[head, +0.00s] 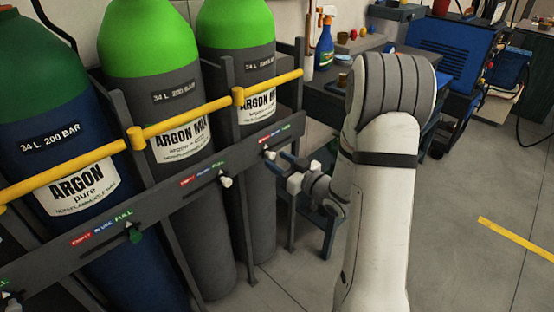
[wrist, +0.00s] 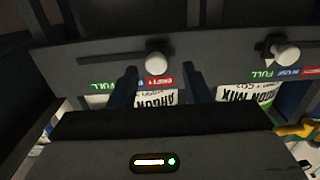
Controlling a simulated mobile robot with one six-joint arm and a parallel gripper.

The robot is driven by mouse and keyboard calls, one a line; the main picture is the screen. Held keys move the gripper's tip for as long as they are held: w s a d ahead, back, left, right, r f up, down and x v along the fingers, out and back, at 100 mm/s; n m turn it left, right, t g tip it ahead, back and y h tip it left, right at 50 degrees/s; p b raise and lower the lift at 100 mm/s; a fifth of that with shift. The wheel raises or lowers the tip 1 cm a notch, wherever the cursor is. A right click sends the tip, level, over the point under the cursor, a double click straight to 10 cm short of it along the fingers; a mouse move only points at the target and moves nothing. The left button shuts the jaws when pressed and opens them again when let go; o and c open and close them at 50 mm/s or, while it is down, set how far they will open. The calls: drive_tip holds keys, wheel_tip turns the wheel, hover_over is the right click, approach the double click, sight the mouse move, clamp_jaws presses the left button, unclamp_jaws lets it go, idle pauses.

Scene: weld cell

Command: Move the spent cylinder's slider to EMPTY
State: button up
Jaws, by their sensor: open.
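Three gas cylinders stand behind a dark rail (head: 155,217) with a slider under each label strip. The right Argon Mix cylinder (head: 222,58) has a pale slider knob (head: 270,155), also in the wrist view (wrist: 156,63). This knob sits at the red EMPTY end, with bare slot on its FULL side. The middle Argon Mix cylinder (head: 183,92) has a white knob (head: 225,181) near FULL. The Argon pure cylinder (head: 60,125) has a green knob (head: 134,235) near FULL. My gripper (wrist: 159,72) is open, fingertips either side of the right knob; contact cannot be told.
Yellow bars (head: 190,112) cross in front of the cylinders. A dark bench (head: 335,100) with a blue spray bottle (head: 325,45) stands behind my arm. A blue machine (head: 455,55) is at the back right. The floor (head: 470,180) at right is clear.

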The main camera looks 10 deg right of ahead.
drive_tip(key=v, duration=0.6)
drive_tip(key=shift+p, duration=0.3)
drive_tip(key=shift+r, duration=0.1)
wheel_tip(320, 180, up, 16)
drive_tip(key=s+d+m+g+h+p, duration=0.25)
drive_tip(key=g+h+p, duration=0.25)
drive_tip(key=h+p, duration=0.65)
drive_tip(key=s+a+r+m+g+p, duration=0.1)
drive_tip(key=s+a+r+g+p, duration=0.1)
drive_tip(key=s, duration=0.5)
drive_tip(key=s+a+r+m+g+y+p, duration=0.1)
drive_tip(key=s+a+r+g+p, duration=0.2)
drive_tip(key=s+r+p, duration=0.2)
drive_tip(key=s+a+r+m+g+y+p, duration=0.1)
drive_tip(key=s+a+r+g+p, duration=0.1)
drive_tip(key=s+r, duration=0.4)
drive_tip(key=s+a+p, duration=0.1)
drive_tip(key=s+p, duration=0.1)
drive_tip(key=shift+s+r+m+g, duration=0.2)
drive_tip(key=shift+s+m+g, duration=0.1)
drive_tip(key=shift+m+g, duration=0.1)
